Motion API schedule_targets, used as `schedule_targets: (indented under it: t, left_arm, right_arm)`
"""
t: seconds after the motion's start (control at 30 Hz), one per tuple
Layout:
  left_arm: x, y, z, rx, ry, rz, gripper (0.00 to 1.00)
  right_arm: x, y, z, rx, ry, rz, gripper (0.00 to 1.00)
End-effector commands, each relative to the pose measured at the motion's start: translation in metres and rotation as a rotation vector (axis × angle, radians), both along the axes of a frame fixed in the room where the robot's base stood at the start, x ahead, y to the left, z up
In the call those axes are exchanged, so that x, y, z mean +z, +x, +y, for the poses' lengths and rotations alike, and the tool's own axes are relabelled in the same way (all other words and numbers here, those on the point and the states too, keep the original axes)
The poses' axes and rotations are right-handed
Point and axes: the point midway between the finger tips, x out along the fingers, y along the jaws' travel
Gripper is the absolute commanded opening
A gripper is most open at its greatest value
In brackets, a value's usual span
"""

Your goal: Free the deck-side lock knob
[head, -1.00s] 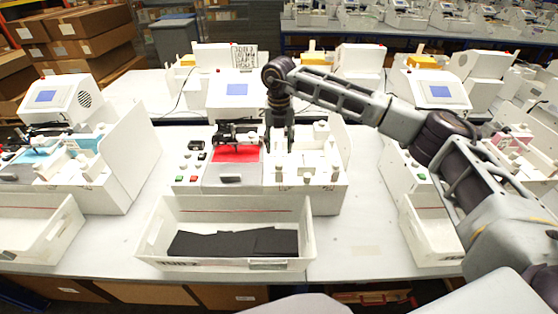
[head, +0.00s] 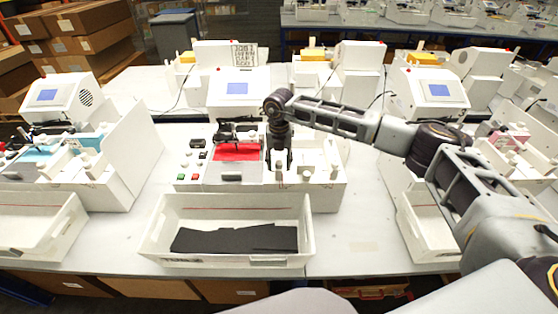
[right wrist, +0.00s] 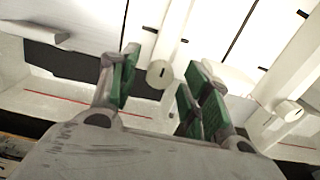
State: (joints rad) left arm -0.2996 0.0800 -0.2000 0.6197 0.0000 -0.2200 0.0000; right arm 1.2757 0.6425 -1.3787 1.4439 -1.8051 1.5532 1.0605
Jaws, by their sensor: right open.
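The plotter in the middle has a red sheet (head: 236,152) on its deck and a white housing with white knobs to the right of it. My right gripper (head: 279,163) points down over this housing, just right of the red sheet. In the right wrist view, a round white knob (right wrist: 160,74) shows between the green-padded fingers of the open gripper (right wrist: 160,85), with no clear contact. A second white knob (right wrist: 289,110) is to the right, outside the fingers. In the head view the gripper hides the knob beneath it. My left gripper is not in view.
A white bin (head: 228,258) with black sheets stands in front of the plotter. A screen unit (head: 238,90) stands behind. Similar plotters are on both sides; bare table (head: 365,215) lies to the right.

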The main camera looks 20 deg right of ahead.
Motion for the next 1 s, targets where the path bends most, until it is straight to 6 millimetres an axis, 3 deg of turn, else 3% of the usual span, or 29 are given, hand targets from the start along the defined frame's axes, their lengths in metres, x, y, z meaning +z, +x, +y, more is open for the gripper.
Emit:
schedule_targets:
  t: [0.1, 0.47, 1.0]
  left_arm:
    - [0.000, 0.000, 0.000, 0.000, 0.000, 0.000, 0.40]
    - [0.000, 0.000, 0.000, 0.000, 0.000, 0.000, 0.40]
    - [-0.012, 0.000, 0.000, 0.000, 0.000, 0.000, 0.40]
  right_arm:
    - [0.000, 0.000, 0.000, 0.000, 0.000, 0.000, 0.45]
    - [0.000, 0.000, 0.000, 0.000, 0.000, 0.000, 0.01]
    - [-0.001, 0.001, 0.000, 0.093, 0.000, -0.002, 0.01]
